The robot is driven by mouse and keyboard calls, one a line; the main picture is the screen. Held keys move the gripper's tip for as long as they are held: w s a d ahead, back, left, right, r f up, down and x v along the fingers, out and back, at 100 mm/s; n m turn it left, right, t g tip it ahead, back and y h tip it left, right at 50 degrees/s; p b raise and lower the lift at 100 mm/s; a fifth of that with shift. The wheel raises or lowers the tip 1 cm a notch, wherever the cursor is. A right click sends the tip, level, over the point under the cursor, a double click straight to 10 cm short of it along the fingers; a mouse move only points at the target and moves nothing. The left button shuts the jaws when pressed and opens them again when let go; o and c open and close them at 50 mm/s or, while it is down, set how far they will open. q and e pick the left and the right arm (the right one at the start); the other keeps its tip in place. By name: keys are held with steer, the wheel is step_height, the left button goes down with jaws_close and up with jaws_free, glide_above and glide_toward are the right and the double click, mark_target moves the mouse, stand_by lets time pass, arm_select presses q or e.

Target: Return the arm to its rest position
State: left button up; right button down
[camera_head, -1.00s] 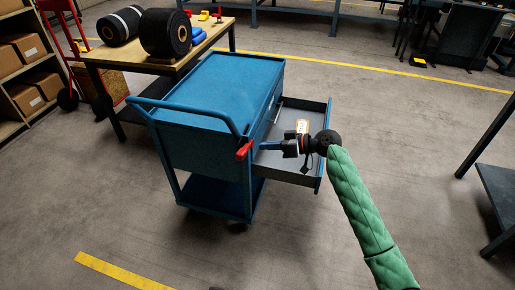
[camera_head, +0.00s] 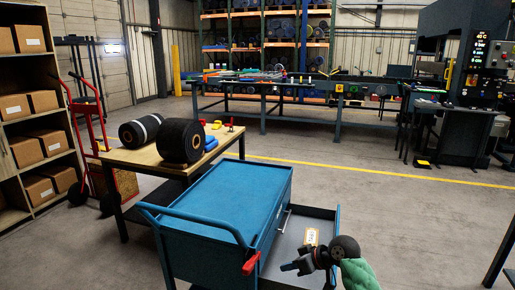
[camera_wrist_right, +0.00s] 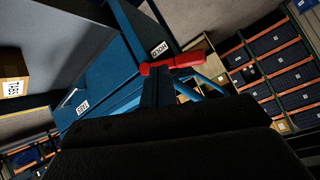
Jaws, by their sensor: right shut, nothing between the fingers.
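My right gripper (camera_head: 290,267) is shut and empty. It is at the open drawer (camera_head: 276,244) of the blue cart (camera_head: 225,215), beside the cart's red handle (camera_head: 251,263). My right arm's green sleeve (camera_head: 357,274) comes in from the bottom right. In the right wrist view the red handle (camera_wrist_right: 172,63) lies just past the dark fingers. A tagged item (camera_head: 311,237) lies in the drawer, and a box with a printed code (camera_wrist_right: 14,75) shows at the left of the wrist view. My left gripper is not seen.
A wooden table (camera_head: 140,157) with dark rolls (camera_head: 181,141) stands behind the cart. A shelf of boxes (camera_head: 28,104) and a red hand truck (camera_head: 92,130) are at the left. A long workbench (camera_head: 290,92) runs across the back.

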steer(key=s+d+f+m+t+h+p, duration=0.1)
steer(key=s+d+f+m+h, duration=0.2)
steer(key=s, duration=0.7)
steer(key=s+d+f+m+t+h+p, duration=0.1)
steer(key=s+d+m+h+p, duration=0.15)
steer(key=s+h, duration=0.45)
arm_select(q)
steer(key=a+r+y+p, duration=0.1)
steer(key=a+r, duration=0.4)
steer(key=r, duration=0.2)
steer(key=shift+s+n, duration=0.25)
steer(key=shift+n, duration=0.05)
arm_select(e)
steer(key=s+f+g+y, duration=0.1)
steer(key=s+f, duration=0.4)
steer(key=s, duration=0.7)
steer(key=s+a+f+g+y, duration=0.1)
steer(key=s+f+g, duration=0.2)
steer(key=s, duration=1)
steer(key=shift+s+x, duration=0.25)
steer(key=shift+x, duration=0.85)
